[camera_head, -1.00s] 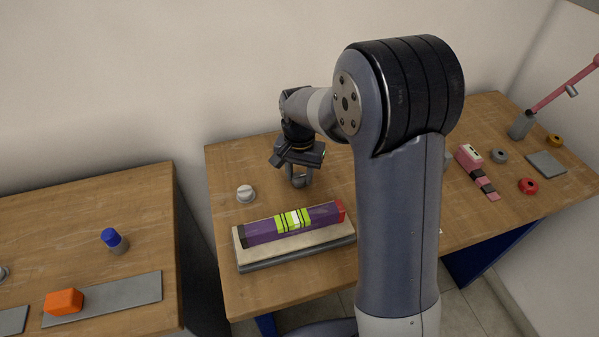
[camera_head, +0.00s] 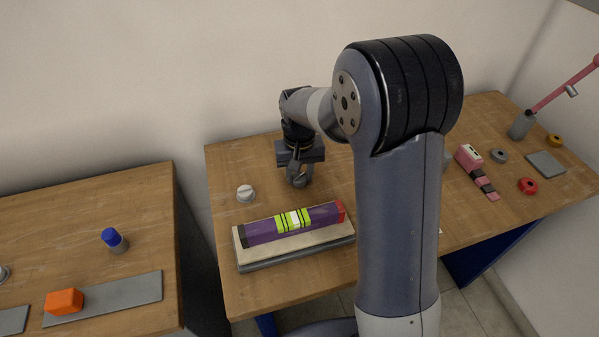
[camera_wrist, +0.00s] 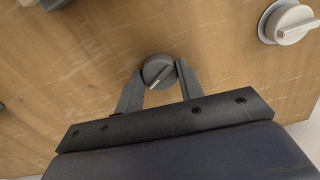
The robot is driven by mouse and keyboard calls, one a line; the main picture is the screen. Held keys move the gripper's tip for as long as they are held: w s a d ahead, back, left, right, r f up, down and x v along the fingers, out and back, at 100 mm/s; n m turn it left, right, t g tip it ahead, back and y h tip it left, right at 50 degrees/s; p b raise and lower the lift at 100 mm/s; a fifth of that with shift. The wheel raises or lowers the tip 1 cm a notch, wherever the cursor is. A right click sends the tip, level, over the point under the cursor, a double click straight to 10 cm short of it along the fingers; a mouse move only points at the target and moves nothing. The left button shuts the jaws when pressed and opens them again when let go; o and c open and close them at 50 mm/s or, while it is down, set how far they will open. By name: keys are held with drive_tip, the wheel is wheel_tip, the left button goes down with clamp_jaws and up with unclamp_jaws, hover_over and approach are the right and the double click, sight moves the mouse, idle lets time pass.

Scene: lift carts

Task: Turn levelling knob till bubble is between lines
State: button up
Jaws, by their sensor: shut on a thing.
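My gripper (camera_head: 299,181) points down at the table behind the spirit level. In the wrist view its fingers (camera_wrist: 160,78) are shut on a dark grey round knob (camera_wrist: 157,69) with a slanted pale line across its top. The purple spirit level (camera_head: 258,231) with a red end lies on a pale plate (camera_head: 300,242) in front of the gripper. Its yellow-green vial (camera_head: 281,222) has dark lines and a whitish bubble (camera_head: 295,218) near its middle. The bubble's exact place against the lines is too small to tell. A white knob (camera_head: 245,193) stands to the left, apart from the gripper; it also shows in the wrist view (camera_wrist: 290,23).
On the right of the table are a pink tool (camera_head: 468,157), a red ring (camera_head: 528,186), a grey ring (camera_head: 499,156) and a grey plate (camera_head: 546,164). A separate left table holds an orange block (camera_head: 64,301) and a blue-capped piece (camera_head: 113,239).

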sight(300, 176)
drive_tip(key=o, duration=1)
wheel_tip(300, 176, up, 11)
drive_tip(key=shift+f, duration=0.1)
drive_tip(key=shift+f, duration=0.1)
wheel_tip(300, 176, down, 10)
drive_tip(key=shift+f, duration=0.25)
drive_tip(key=shift+m, duration=0.3)
idle(0.3)
idle(0.3)
